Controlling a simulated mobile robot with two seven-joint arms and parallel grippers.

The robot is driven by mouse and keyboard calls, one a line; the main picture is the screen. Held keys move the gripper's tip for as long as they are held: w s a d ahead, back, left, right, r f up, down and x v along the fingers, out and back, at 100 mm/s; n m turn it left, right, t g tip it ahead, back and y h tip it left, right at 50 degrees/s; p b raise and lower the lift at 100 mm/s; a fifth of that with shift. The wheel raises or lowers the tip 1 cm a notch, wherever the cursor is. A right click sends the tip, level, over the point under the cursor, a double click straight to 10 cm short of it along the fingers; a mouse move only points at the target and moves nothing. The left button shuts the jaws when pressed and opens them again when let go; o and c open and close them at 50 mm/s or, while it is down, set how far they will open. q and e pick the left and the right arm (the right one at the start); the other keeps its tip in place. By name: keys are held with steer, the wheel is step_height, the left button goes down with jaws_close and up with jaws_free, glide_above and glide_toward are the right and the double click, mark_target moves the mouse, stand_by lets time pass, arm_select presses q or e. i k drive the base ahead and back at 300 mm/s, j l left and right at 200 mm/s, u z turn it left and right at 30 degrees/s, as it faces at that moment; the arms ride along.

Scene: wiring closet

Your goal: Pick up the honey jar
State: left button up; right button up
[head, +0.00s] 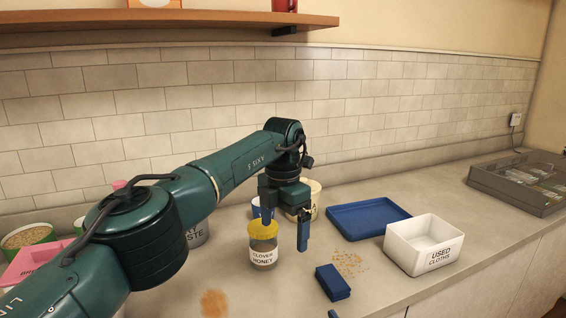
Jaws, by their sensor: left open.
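The honey jar (263,254) stands upright on the counter, with a yellow lid and a white label reading "CLOVER HONEY". My left gripper (284,222) points down at the jar from above and behind in the picture. It is open: one blue finger is by the lid and the other hangs to the right of the jar. I cannot tell whether either finger touches the jar. My right gripper is not clearly in view.
A dark blue block (333,282) lies right of the jar, near crumbs (349,264). Behind are a blue tray (367,218) and a white "USED CLOTHS" bin (425,262). An orange-brown stain (214,303) is in front. Containers stand behind my arm; a shelf (170,22) hangs above.

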mark_target(264, 254)
steer(key=k+l, duration=0.3)
steer(key=k, duration=0.2)
steer(key=k+l, duration=0.3)
steer(key=k, duration=0.15)
